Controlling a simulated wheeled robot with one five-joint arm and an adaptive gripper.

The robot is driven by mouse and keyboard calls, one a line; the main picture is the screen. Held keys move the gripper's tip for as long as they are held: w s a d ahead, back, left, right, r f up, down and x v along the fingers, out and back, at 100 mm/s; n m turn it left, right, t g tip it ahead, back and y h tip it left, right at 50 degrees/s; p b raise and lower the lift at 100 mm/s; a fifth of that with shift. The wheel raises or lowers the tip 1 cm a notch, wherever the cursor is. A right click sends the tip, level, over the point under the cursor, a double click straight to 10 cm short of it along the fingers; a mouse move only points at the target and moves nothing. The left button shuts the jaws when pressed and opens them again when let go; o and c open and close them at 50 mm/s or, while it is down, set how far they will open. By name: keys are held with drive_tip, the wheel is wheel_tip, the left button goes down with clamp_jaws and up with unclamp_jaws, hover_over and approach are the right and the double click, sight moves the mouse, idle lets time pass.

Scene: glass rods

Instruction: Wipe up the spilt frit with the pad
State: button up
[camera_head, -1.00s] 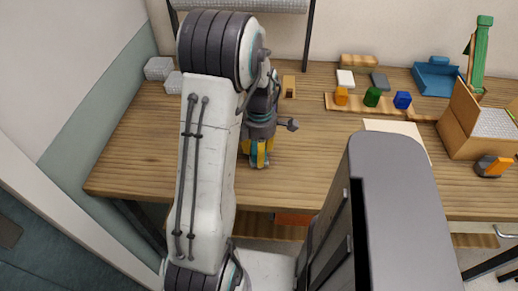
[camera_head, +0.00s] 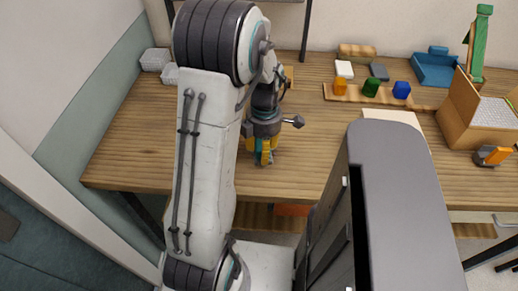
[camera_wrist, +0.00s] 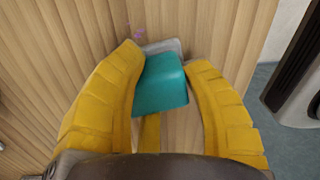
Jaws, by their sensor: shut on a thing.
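My gripper (camera_head: 264,151), with yellow fingers, is low over the left part of the wooden worktop. In the wrist view it is shut on the pad (camera_wrist: 161,86), a teal block with a grey layer at its lower, far side. The pad lies between both fingers, at or just above the wood; I cannot tell whether it touches. A few purple specks of spilt frit (camera_wrist: 136,30) show on the wood just beyond the pad and the left fingertip. In the head view I cannot make out the frit, and the pad is mostly hidden by the fingers.
The worktop (camera_head: 140,140) is clear left of my arm. Toward the back right stand a wooden strip with orange, green and blue pieces (camera_head: 371,87), a blue tray (camera_head: 436,70) and a wooden box (camera_head: 455,118). Translucent boxes (camera_head: 155,59) sit at the back left.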

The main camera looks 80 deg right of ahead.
drive_tip(key=shift+w+d+r+p, duration=0.1)
drive_tip(key=shift+d+p, duration=0.5)
drive_tip(key=shift+d, duration=0.95)
drive_tip(key=shift+w+d+p, duration=0.1)
drive_tip(key=shift+d+p, duration=0.5)
drive_tip(key=shift+d, duration=0.9)
drive_tip(key=shift+w+d+p, duration=0.15)
drive_tip(key=shift+d+p, duration=0.7)
drive_tip(key=shift+d, duration=1.5)
drive_tip(key=shift+s, duration=0.8)
drive_tip(key=shift+s+a+f+b, duration=0.1)
drive_tip(key=shift+a+b, duration=0.15)
drive_tip(key=shift+a, duration=0.2)
drive_tip(key=shift+s+a+f+b, duration=0.1)
drive_tip(key=shift+a+b, duration=0.15)
drive_tip(key=shift+a, duration=0.2)
drive_tip(key=shift+s+a+r+b, duration=0.1)
drive_tip(key=shift+a+b, duration=0.5)
drive_tip(key=shift+a, duration=0.75)
drive_tip(key=shift+s+a+b, duration=0.1)
drive_tip(key=shift+a+b, duration=0.45)
drive_tip(key=shift+a, duration=0.8)
drive_tip(key=shift+a+f+b, duration=0.2)
drive_tip(key=shift+a+b, duration=0.6)
drive_tip(key=shift+a, duration=1.15)
